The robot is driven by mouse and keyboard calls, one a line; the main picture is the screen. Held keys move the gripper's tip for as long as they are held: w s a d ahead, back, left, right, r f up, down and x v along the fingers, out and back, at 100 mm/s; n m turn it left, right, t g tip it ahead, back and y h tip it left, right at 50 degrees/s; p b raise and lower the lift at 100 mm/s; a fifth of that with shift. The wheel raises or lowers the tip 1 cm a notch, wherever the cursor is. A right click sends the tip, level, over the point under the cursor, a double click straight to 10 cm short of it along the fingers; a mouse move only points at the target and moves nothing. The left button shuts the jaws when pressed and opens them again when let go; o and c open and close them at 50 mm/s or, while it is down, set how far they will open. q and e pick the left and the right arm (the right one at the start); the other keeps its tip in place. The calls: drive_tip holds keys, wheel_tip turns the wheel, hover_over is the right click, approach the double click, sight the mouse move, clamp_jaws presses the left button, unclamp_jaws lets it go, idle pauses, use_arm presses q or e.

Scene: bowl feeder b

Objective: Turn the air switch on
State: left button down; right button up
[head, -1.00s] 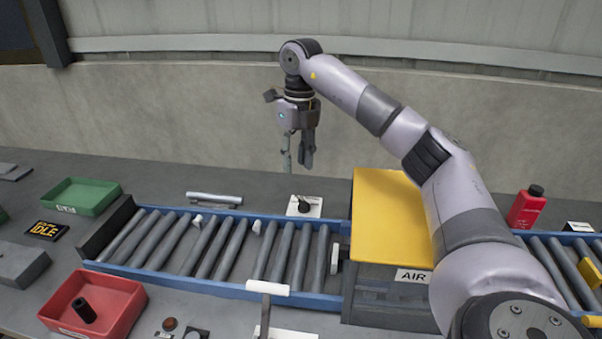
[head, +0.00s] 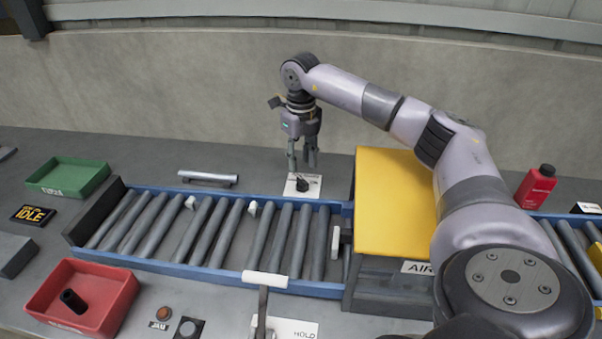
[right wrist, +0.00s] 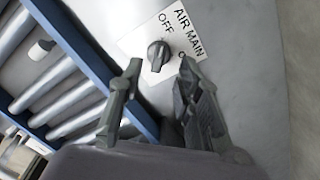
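The air switch is a black rotary knob (head: 310,186) on a white plate (head: 290,188) behind the conveyor, left of the yellow-topped box. In the right wrist view the knob (right wrist: 158,54) is between and just beyond my fingertips. Its plate (right wrist: 183,42) reads AIR MAIN and OFF; the other position's word is mostly hidden by a finger. My right gripper (head: 302,162) points down, open and empty, close above the switch. Its two fingers (right wrist: 160,75) are apart, with no visible contact on the knob. My left gripper is not in view.
The blue-railed roller conveyor (head: 180,262) runs in front of the switch. The yellow-topped box (head: 393,205), labelled AIR, stands right of it. A metal bar (head: 208,177) lies left. Green (head: 68,178) and red (head: 108,297) trays and a red bottle (head: 537,185) are farther off.

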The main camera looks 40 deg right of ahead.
sight(301, 178)
wheel_tip(301, 178, down, 5)
drive_tip(key=shift+f, duration=0.1)
drive_tip(key=shift+c, duration=0.6)
clamp_jaws()
